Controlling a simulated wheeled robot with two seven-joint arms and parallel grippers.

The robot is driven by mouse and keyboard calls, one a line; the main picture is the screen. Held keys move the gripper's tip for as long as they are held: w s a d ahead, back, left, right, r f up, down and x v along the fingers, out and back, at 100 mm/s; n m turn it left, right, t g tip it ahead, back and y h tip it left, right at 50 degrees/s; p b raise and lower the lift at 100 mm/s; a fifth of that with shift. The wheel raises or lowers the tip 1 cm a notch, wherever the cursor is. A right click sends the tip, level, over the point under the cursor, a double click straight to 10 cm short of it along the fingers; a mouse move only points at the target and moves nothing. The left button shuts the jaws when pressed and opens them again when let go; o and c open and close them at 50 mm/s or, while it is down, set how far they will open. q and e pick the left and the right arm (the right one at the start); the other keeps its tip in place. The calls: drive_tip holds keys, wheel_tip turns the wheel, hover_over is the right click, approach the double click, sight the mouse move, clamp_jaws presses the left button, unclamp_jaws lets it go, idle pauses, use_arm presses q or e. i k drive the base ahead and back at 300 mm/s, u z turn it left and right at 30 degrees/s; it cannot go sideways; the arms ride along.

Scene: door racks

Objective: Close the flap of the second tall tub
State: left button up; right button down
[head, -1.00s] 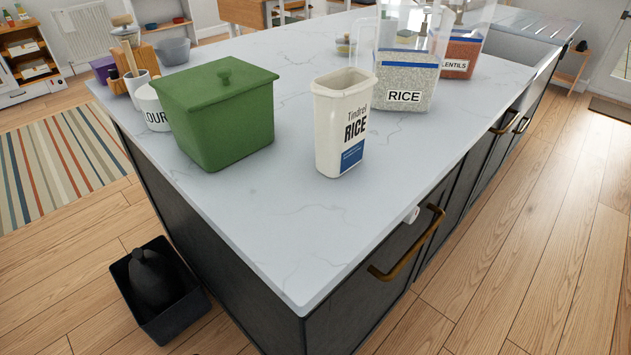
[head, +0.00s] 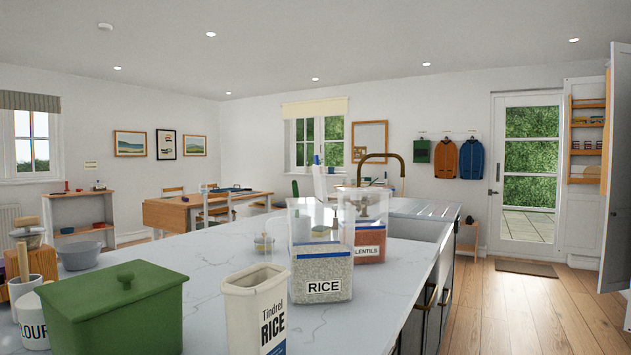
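Two tall clear tubs stand on the pale marble counter (head: 215,240). The nearer tub (head: 321,272) has a RICE label and pale grains in its lower part. The farther tub (head: 369,250) has a LENTILS label and orange-red contents, and stands behind it to the right, partly overlapped by it. Their clear upper parts overlap, so I cannot tell how each flap sits. Neither of my grippers is in view.
A white Tindrel RICE container (head: 255,308) stands open in front of the RICE tub. A green lidded box (head: 117,312) is at the left, beside the FLOUR crock (head: 31,322). A sink and tap (head: 383,160) lie behind the tubs. Wooden floor (head: 510,310) is clear at the right.

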sight(316, 167)
drive_tip(key=z, duration=0.05)
drive_tip(key=k, duration=1.05)
drive_tip(key=u, duration=1)
drive_tip(key=i, duration=0.85)
drive_tip(key=z, duration=0.3)
